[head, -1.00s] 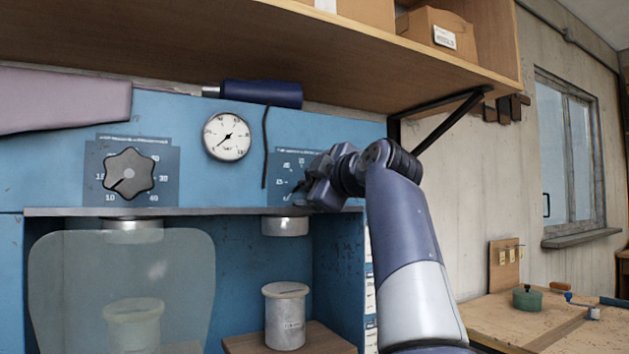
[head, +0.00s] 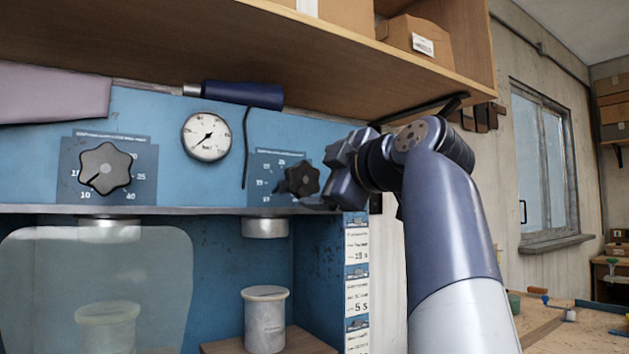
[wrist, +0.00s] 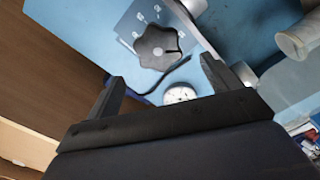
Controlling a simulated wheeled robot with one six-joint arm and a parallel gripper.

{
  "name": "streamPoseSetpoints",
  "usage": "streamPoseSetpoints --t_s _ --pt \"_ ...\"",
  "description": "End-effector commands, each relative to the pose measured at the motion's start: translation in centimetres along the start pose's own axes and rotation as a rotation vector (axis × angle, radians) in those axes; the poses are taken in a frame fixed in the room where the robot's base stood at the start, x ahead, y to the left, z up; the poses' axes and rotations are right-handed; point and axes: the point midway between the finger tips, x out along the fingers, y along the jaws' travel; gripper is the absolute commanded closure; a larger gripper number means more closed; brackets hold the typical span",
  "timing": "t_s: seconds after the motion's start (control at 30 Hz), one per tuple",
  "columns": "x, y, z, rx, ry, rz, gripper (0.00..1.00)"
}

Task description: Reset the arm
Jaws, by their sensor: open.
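My gripper (head: 318,184) is open and empty in front of the blue machine panel (head: 345,135), just right of the right black star knob (head: 301,180). In the wrist view, the open fingers (wrist: 162,74) point towards that knob (wrist: 158,46), which appears a little beyond the fingertips. I see no contact with it. My arm comes up from the lower right of the head view and bends at the top towards the panel.
A wooden shelf (head: 300,45) with boxes overhangs the panel, close above my arm. A metal ledge (head: 200,210) runs below the knobs. A round gauge (head: 206,137) and a left knob (head: 105,168) are further left. A canister (head: 265,322) stands below.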

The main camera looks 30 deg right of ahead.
Motion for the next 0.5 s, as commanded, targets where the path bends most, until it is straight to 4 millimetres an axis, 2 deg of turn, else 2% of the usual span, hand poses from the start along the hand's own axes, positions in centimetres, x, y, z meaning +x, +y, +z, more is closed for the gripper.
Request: streamPoseSetpoints --t_s 0.33,0.5 --pt "-0.33 0.02 -0.02 -0.001 0.000 0.001 0.16" --pt "0.19 0.03 -0.04 0.001 0.001 -0.001 0.16"
